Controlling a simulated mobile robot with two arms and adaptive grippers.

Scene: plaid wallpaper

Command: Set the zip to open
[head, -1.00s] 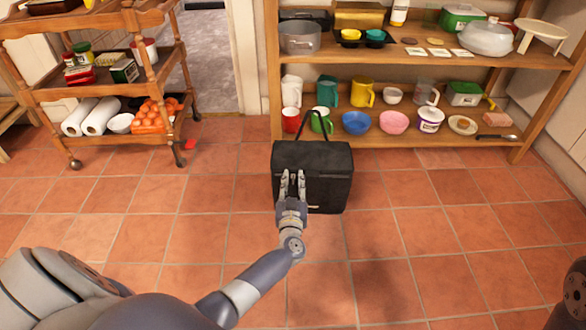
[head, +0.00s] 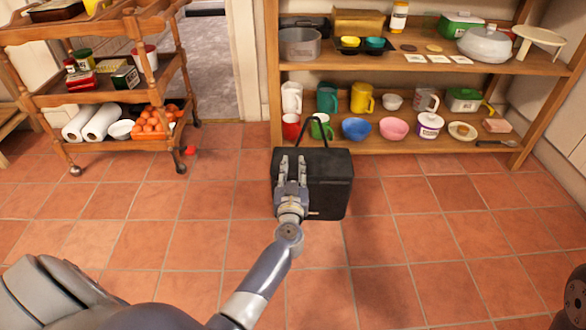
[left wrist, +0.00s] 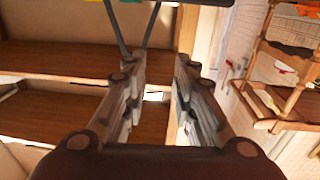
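A black bag (head: 330,180) stands upright on the tiled floor, its thin handle loop (head: 312,125) raised above it. A small pale strip (head: 313,213) shows low on its front; I cannot tell whether it is the zip's pull. No zip line can be made out. My left gripper (head: 292,160) is in front of the bag's left part and hides some of it; I cannot tell whether it touches. In the left wrist view its two fingers (left wrist: 157,65) are apart with nothing between them, and the dark handle (left wrist: 133,40) shows beyond. My right gripper is out of view.
A wooden shelf (head: 420,66) with mugs, bowls and pots stands behind the bag. A wooden trolley (head: 105,92) stands at the left, with a small red object (head: 190,151) on the floor beside it. The floor (head: 450,240) right of the bag is clear.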

